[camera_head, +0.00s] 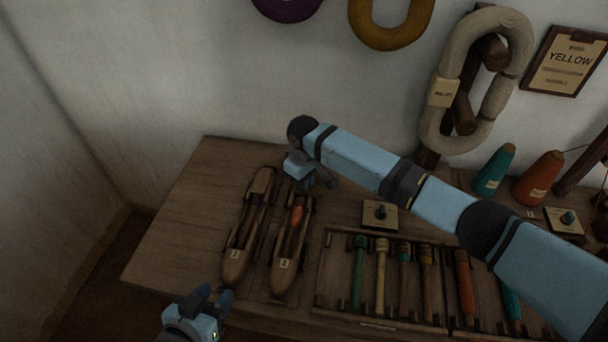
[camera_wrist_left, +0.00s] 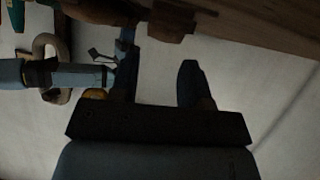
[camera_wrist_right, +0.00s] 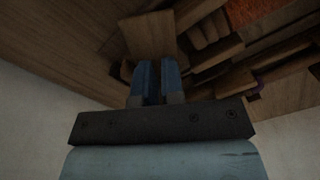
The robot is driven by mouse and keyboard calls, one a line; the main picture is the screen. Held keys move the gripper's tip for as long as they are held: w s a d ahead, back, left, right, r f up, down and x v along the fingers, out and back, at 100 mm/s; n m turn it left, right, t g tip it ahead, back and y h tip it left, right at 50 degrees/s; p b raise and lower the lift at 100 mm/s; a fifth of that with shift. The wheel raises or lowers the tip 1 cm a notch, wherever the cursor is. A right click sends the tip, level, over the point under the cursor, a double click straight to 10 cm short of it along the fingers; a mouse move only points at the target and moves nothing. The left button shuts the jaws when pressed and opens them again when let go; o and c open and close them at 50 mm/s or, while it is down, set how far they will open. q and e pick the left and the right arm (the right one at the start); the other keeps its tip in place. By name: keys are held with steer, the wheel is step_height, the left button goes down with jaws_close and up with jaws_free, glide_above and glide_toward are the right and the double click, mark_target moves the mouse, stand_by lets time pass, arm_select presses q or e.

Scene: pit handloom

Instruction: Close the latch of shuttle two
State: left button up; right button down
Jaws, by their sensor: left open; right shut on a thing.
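Two brown wooden shuttles lie side by side on the table's left part. The right one, shuttle two (camera_head: 284,277), has an orange-red bobbin (camera_head: 297,215) in its opening; the other shuttle (camera_head: 235,262) shows only dark inside. My right gripper (camera_head: 310,178) is at the far end of shuttle two. In the right wrist view its fingers (camera_wrist_right: 158,82) are nearly together against a small wooden tab (camera_wrist_right: 149,36), apparently the latch; the grip itself is hidden. My left gripper (camera_head: 219,297) is open and empty by the table's front edge, fingers apart in the left wrist view (camera_wrist_left: 160,80).
A rack (camera_head: 330,266) of several coloured bobbins lies right of the shuttles. A small square plate with a knob (camera_head: 380,216) sits behind it. Teal (camera_head: 494,172) and orange (camera_head: 539,181) cones stand at the back right. The table's left end is bare.

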stand_by(0.4)
steer(key=c, duration=1.5)
jaws_free()
steer(key=shift+r, duration=0.1)
step_height(320, 180, up, 7)
steer(key=p, duration=0.7)
steer(key=shift+p, duration=0.4)
steer(key=shift+r+p, duration=0.45)
steer(key=shift+p, duration=0.25)
steer(key=shift+f, duration=0.1)
